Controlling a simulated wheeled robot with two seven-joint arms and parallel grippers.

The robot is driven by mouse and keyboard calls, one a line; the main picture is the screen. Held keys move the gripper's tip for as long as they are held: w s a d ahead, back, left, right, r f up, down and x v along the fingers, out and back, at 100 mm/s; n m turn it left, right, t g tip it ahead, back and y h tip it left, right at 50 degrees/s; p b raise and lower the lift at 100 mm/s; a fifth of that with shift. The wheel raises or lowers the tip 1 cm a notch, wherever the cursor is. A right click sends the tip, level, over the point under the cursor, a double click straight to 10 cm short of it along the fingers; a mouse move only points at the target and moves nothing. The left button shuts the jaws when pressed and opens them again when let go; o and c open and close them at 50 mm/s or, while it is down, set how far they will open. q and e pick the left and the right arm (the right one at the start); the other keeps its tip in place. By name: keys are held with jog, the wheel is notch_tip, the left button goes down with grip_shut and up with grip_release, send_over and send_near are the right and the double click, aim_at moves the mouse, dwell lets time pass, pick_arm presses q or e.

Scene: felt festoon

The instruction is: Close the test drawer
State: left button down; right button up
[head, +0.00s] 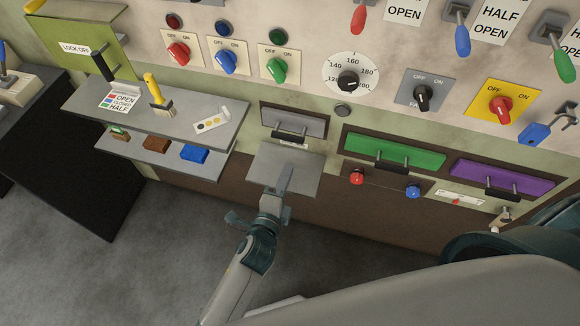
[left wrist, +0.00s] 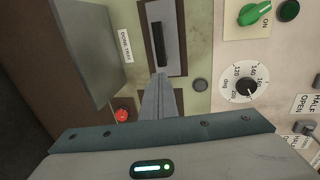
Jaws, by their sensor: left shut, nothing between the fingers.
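A grey drawer front (head: 293,122) with a black bar handle sits in a dark brown frame in the panel. No drawer label is readable, so I cannot tell for sure that it is the test drawer. The drawer front looks about level with its frame. In the left wrist view the same grey front (left wrist: 171,12) and its black handle are straight ahead of the fingers. My left gripper (head: 285,170) is shut and empty, above the grey done tray (head: 302,176), with its tips pointing at the drawer. Contact is not clear. My right gripper is out of view.
A green drawer (head: 394,150) and a purple drawer (head: 502,180) sit to the right. Red (head: 357,177) and blue (head: 413,192) knobs stick out below them. A grey shelf (head: 215,115) with small items juts out at left.

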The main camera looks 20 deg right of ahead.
pick_arm(q)
jog(key=v, duration=0.4)
jog(key=shift+s+b, duration=0.2)
jog(key=shift+b, duration=0.15)
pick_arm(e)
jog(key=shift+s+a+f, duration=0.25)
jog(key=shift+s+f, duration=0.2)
